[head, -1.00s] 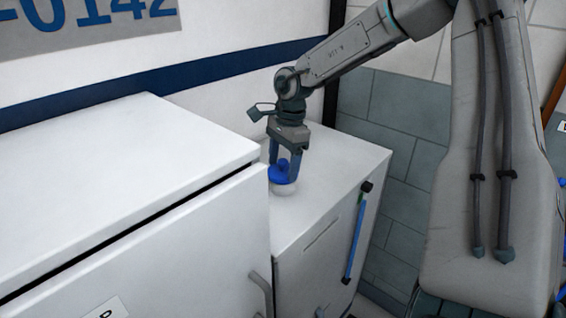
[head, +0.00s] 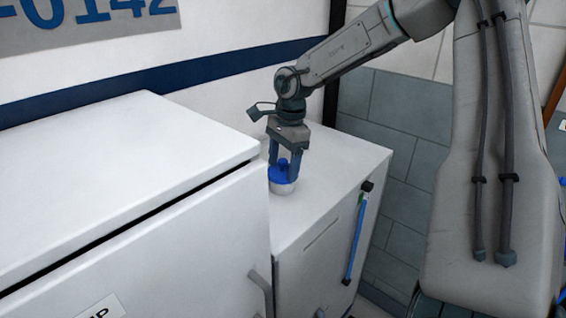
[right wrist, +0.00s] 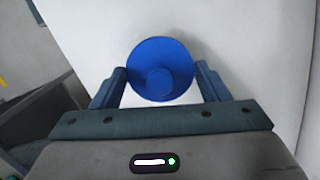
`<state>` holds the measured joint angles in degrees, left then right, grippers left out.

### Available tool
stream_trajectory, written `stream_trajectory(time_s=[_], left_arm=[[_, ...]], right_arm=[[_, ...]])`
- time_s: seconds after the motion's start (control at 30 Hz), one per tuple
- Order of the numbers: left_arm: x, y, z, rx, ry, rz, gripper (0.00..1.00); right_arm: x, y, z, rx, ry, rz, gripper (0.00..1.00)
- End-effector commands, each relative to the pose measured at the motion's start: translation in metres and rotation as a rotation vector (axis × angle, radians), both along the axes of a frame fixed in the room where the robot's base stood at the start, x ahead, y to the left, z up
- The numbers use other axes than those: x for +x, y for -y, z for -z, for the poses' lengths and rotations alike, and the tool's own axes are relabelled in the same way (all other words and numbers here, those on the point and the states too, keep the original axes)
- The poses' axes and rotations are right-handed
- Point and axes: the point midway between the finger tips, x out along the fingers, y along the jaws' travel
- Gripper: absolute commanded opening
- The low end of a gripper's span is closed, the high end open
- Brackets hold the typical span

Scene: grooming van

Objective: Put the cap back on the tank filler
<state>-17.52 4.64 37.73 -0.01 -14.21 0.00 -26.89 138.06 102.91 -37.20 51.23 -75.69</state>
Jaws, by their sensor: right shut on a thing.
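The blue cap (head: 280,173) has a round knob on top and sits at the top of the white tank filler (head: 283,188) on the lower white cabinet. My right gripper (head: 284,170) points down and is shut on the cap. In the right wrist view the cap (right wrist: 160,70) lies between the two fingers and hides most of the filler. Whether the cap is fully seated cannot be told. My left gripper is not in view.
A taller white cabinet (head: 120,170) stands at the left, close to the filler. The lower cabinet's top (head: 340,175) is clear to the right of the filler. A white wall with a blue stripe (head: 200,72) stands behind.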

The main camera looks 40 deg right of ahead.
Motion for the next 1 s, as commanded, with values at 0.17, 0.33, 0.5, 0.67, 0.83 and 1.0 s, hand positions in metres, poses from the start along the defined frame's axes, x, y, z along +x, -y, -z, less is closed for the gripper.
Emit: stream_trajectory(time_s=[0.17, 0.33, 0.5, 0.67, 0.83, 1.0], left_arm=[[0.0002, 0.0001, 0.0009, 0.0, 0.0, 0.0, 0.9], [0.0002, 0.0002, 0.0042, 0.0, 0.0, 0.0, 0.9], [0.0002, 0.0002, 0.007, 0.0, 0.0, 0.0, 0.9], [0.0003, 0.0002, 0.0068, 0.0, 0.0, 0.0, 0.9], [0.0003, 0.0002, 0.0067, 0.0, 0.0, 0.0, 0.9], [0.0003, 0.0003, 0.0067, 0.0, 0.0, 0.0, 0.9]], right_arm=[[0.0, 0.0, 0.0005, 0.0, 0.0, 0.0, 0.47], [0.0001, 0.0, 0.0013, 0.0, 0.001, 0.0, 0.47], [0.0001, 0.0, 0.0014, 0.0, 0.001, 0.0, 0.47], [0.0, 0.0, 0.0007, 0.0, 0.0, 0.0, 0.47], [0.0, 0.0, 0.0007, 0.0, 0.0, 0.0, 0.47], [0.0, 0.0, 0.0007, 0.0, 0.0, 0.0, 0.86]])
